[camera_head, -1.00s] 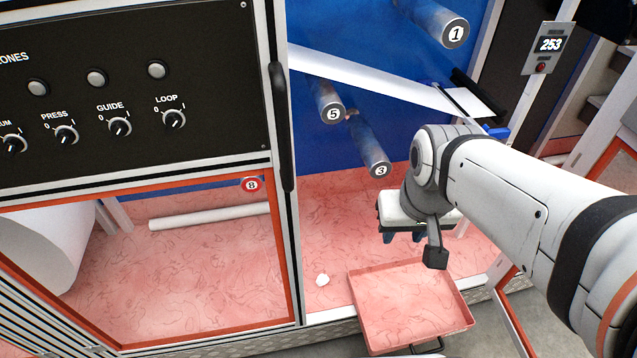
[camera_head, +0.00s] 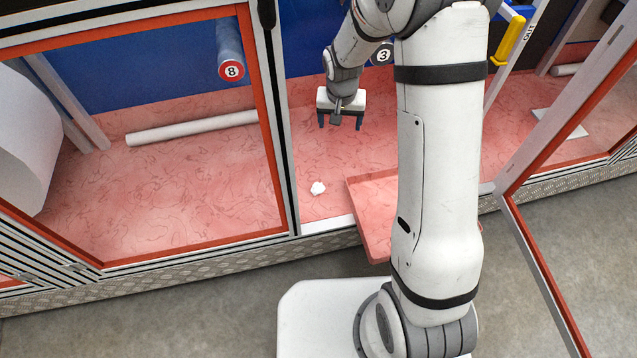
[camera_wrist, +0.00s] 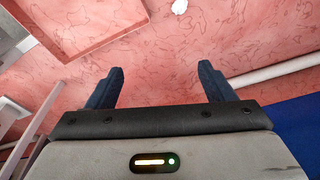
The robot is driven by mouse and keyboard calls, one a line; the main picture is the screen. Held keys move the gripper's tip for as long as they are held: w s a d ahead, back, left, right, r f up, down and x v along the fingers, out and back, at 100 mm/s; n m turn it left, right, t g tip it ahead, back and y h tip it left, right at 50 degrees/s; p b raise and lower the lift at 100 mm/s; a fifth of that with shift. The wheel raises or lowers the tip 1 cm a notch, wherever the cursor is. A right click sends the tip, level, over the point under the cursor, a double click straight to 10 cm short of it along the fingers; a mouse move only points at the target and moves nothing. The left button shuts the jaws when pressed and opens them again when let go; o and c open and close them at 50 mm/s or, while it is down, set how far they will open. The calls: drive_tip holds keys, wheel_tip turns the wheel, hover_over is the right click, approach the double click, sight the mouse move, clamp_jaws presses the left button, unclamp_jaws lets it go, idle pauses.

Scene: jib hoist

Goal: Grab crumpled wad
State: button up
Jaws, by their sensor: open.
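The crumpled wad (camera_head: 318,188) is small and white. It lies on the pink marbled floor of the machine bay, left of the pink tray, in the head view. It also shows at the top edge of the wrist view (camera_wrist: 180,6). My gripper (camera_head: 341,124) hangs above the bay floor, farther back than the wad and slightly right of it. In the wrist view my gripper's two dark blue fingers (camera_wrist: 160,82) are apart with nothing between them. The wad lies beyond the fingertips, clear of them.
The pink tray (camera_head: 372,222) stands right of the wad, partly hidden by my arm. A frame post (camera_head: 280,120) rises to the left. A white roll (camera_head: 192,128) lies in the left bay. Roller 3 (camera_head: 382,54) is behind my wrist. Pink floor around the wad is clear.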

drive_tip(key=b, duration=0.5)
hover_over(318, 186)
drive_tip(key=s+d, duration=0.1)
drive_tip(key=d, duration=0.1)
wheel_tip(318, 186, down, 20)
drive_tip(key=shift+m, duration=0.3)
drive_tip(key=f+b, duration=0.1)
drive_tip(key=f, duration=0.3)
drive_tip(key=a+f+b, duration=0.1)
drive_tip(key=f, duration=0.4)
drive_tip(key=a+f+b, duration=0.1)
drive_tip(key=f, duration=0.3)
drive_tip(key=shift+w+a+f, duration=0.15)
drive_tip(key=shift+w+f, duration=0.25)
wheel_tip(318, 186, down, 5)
drive_tip(key=shift+w+f+b, duration=0.15)
drive_tip(key=shift+b, duration=1.05)
drive_tip(key=c, duration=1.1)
